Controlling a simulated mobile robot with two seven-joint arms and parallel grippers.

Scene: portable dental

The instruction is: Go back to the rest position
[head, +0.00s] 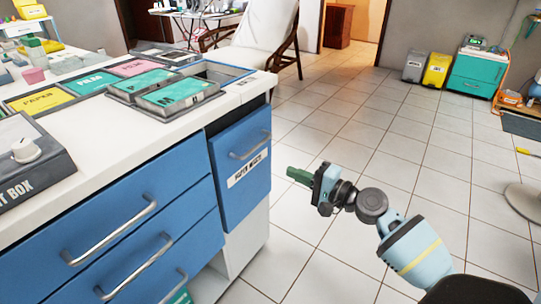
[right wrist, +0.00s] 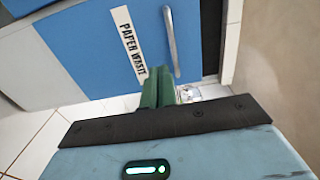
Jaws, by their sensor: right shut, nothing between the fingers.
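My right gripper (head: 299,174) is shut and empty, held in the air over the floor to the right of the blue cabinet. Its green fingers also show pressed together in the right wrist view (right wrist: 158,88). The blue paper waste door (head: 242,165), with a white label and a metal handle, is just left of the gripper in the head view. It also shows ahead of the fingers in the right wrist view (right wrist: 105,45). I cannot tell how far apart the fingers and the door are. My left gripper is out of view.
The cabinet has blue drawers (head: 140,225) and a white countertop (head: 120,135) holding labelled trays (head: 178,92). A white reclining chair (head: 262,30) stands behind. A yellow bin (head: 436,70) and teal cabinet (head: 476,75) stand at the back right. The tiled floor (head: 360,125) between is clear.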

